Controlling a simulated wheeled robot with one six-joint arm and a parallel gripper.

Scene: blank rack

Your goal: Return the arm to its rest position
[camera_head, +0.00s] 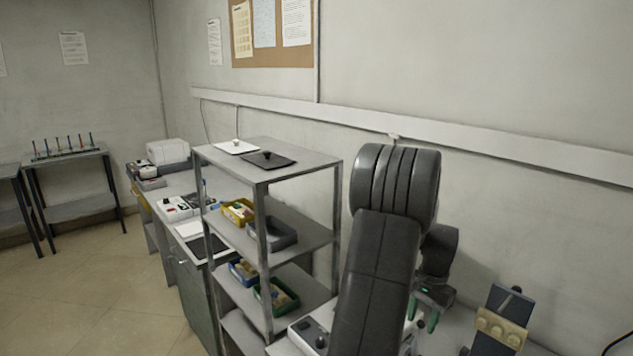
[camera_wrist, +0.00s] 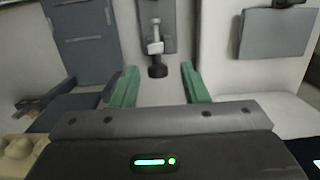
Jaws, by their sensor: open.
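My arm stands folded in the right half of the head view, its dark links upright in front of the wall and beside the shelf rack. My gripper (camera_head: 423,314) shows partly behind the arm, its green fingers pointing down over the bench. In the wrist view my gripper (camera_wrist: 158,70) has its two green fingers spread wide, with nothing held between them. A white and black knob-like part (camera_wrist: 156,48) on a dark grey plate shows beyond the fingertips, apart from them as far as I can tell.
A metal shelf rack (camera_head: 300,163) stands left of my arm, with yellow (camera_head: 238,212) and green (camera_head: 276,296) bins on lower shelves. A tilted dark board with a beige block (camera_head: 501,328) is at lower right. Open floor (camera_head: 90,290) lies at left.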

